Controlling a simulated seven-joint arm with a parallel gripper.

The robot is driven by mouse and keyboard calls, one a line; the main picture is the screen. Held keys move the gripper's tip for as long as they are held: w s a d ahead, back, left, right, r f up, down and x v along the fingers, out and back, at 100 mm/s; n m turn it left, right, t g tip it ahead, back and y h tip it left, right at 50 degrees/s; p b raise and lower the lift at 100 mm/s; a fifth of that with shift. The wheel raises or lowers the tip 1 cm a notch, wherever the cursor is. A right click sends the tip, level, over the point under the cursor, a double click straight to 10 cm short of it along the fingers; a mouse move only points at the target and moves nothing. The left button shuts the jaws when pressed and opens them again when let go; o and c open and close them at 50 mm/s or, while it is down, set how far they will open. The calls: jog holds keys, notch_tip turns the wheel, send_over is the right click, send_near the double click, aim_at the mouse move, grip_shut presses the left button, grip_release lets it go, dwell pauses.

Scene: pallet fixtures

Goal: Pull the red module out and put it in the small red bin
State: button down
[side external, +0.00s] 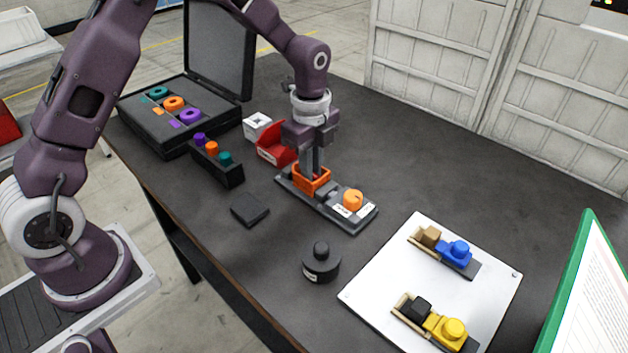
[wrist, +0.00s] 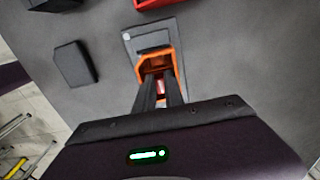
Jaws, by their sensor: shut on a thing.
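The red module (wrist: 160,86) sits inside the orange housing (side external: 323,184) on a grey fixture plate (side external: 331,212); only a small part of it shows. In the wrist view the orange housing (wrist: 142,66) surrounds it on its sides. My gripper (side external: 312,171) points down into the housing with its fingers shut on the red module; the fingertips are partly hidden. The small red bin (side external: 272,152) stands on the table just left of and behind my gripper, and its edge shows at the top of the wrist view (wrist: 150,4).
An orange knob (side external: 353,199) stands on the same plate. A white bin (side external: 257,126) is beside the red one. A black rack (side external: 217,166) with coloured pegs, a dark flat block (side external: 250,210), a black weight (side external: 321,263) and a white board (side external: 384,300) stand around.

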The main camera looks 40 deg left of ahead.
jog(key=shift+r, duration=0.4)
dwell(0.4)
jog(key=shift+r, duration=2.85)
jog(key=w+a+r, duration=0.1)
jog(key=w+a, duration=0.1)
jog(key=a, duration=0.5)
jog(key=w+a+r, duration=0.2)
jog(key=a, duration=0.5)
send_over(280, 150)
notch_tip(280, 150, down, 10)
jog(key=shift+d+r, duration=0.1)
jog(key=shift+r, duration=0.05)
jog(key=shift+f, duration=0.2)
jog(key=c, duration=1.4)
grip_release()
jog(key=shift+c, duration=0.2)
